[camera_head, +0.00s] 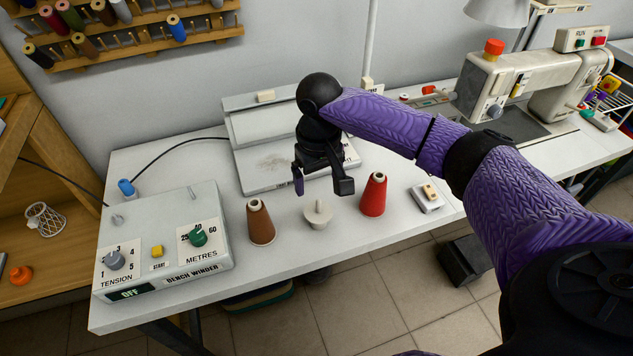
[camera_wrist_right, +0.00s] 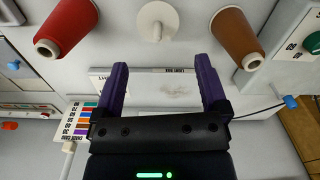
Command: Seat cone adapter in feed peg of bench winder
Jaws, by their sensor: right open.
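The cone adapter (camera_head: 318,213), a pale beige disc-like piece with a short stem, stands on the white table between a brown cone and a red cone. It also shows at the top of the right wrist view (camera_wrist_right: 157,22). The bench winder (camera_head: 165,243) is a light grey box at the table's left, with dials and a green "OFF" display. A small grey peg (camera_head: 117,218) stands on its top; I cannot tell if it is the feed peg. My right gripper (camera_head: 321,186) is open and empty, above and just behind the adapter. My left gripper is out of view.
The brown cone (camera_head: 260,222) stands left of the adapter, the red cone (camera_head: 373,195) right of it. A flat grey device (camera_head: 290,150) lies behind. A small white box (camera_head: 426,198) and a sewing machine (camera_head: 540,85) are to the right. A blue knob (camera_head: 126,188) is behind the winder's peg.

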